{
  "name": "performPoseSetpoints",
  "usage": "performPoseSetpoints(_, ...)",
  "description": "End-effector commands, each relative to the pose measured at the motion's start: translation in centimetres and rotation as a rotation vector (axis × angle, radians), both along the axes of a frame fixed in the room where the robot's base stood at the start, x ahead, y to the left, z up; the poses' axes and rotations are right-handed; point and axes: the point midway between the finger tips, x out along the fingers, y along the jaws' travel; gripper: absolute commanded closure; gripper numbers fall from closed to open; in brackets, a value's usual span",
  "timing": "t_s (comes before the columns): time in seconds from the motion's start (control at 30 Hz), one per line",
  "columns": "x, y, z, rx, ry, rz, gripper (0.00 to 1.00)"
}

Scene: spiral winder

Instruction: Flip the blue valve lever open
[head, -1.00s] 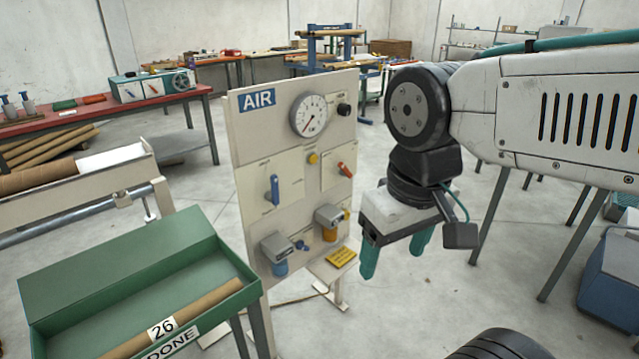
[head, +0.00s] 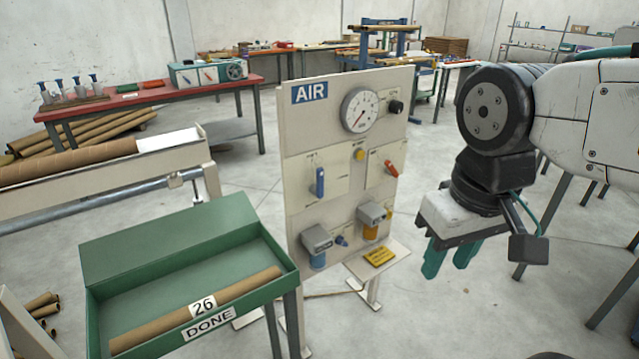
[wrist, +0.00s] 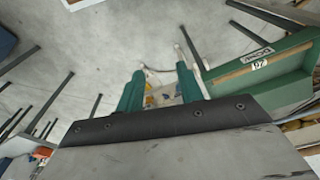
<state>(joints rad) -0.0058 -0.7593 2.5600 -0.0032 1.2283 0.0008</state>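The blue valve lever (head: 320,182) is on the left half of the AIR panel (head: 300,130), below the gauge, and stands about upright. My gripper (head: 449,262) hangs to the right of the panel in the head view, well apart from the lever and pointing down. Its two green fingers show a gap. In the wrist view my gripper (wrist: 160,88) has its fingers spread with nothing held between them. The lever cannot be made out in the wrist view.
The panel also carries a gauge (head: 360,110), a red lever (head: 392,167), a yellow button (head: 359,154) and a black knob (head: 396,107). A green DONE tray (head: 100,300) holding a tube stands in front left. A red bench (head: 140,100) is behind.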

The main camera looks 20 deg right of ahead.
Motion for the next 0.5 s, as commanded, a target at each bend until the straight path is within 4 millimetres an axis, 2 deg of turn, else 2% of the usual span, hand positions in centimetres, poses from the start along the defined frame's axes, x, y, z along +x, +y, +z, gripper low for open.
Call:
performPoseSetpoints(0.03, 0.1, 0.2, -0.3, 0.000, 0.015, 0.012, 0.78)
performPoseSetpoints(0.1, 0.4, 0.5, -0.8, -0.001, 0.045, 0.029, 0.97)
performPoseSetpoints(0.13, 0.6, 0.7, -1.0, -0.002, 0.059, 0.038, 1.00)
performPoseSetpoints(0.27, 2.5, 1.4, -1.5, -0.030, 0.120, 0.095, 1.00)
performPoseSetpoints(0.5, 9.2, 2.4, -2.1, -0.155, 0.156, 0.181, 1.00)
